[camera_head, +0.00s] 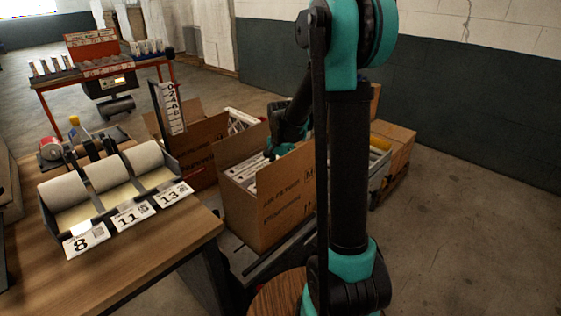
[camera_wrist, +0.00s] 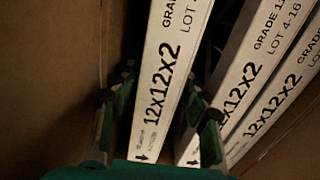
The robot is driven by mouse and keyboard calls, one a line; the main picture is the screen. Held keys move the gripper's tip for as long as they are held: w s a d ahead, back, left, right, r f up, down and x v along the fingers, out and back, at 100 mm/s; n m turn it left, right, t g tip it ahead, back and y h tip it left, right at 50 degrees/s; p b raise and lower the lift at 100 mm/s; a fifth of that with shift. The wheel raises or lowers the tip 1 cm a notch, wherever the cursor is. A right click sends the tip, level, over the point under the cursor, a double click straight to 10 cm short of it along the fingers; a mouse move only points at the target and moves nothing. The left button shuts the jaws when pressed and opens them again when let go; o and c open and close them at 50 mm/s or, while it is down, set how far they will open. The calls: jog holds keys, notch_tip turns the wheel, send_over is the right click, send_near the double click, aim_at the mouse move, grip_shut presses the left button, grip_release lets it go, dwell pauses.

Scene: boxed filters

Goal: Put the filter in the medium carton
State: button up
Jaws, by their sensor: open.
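A white-edged filter marked 12x12x2 (camera_wrist: 165,85) stands on edge inside an open cardboard carton (camera_head: 283,207). My gripper (camera_wrist: 160,92) is open, with one finger on each side of this filter's near end. I cannot tell whether the fingers touch it. More filters (camera_wrist: 255,85) with the same marking stand close on the right. In the head view my gripper reaches down into this carton, and its fingers are hidden. White filter edges (camera_head: 240,173) show at the carton's left. No size name is readable on the carton.
Another open carton (camera_head: 203,150) stands behind left, near a size board (camera_head: 170,108). A wooden table (camera_head: 150,245) with white rolls and cards 8, 11 and 13 is at left. A red-framed table (camera_head: 60,78) is farther back.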

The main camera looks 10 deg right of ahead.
notch_tip(320, 180, up, 12)
dwell(0.4)
dwell(1.0)
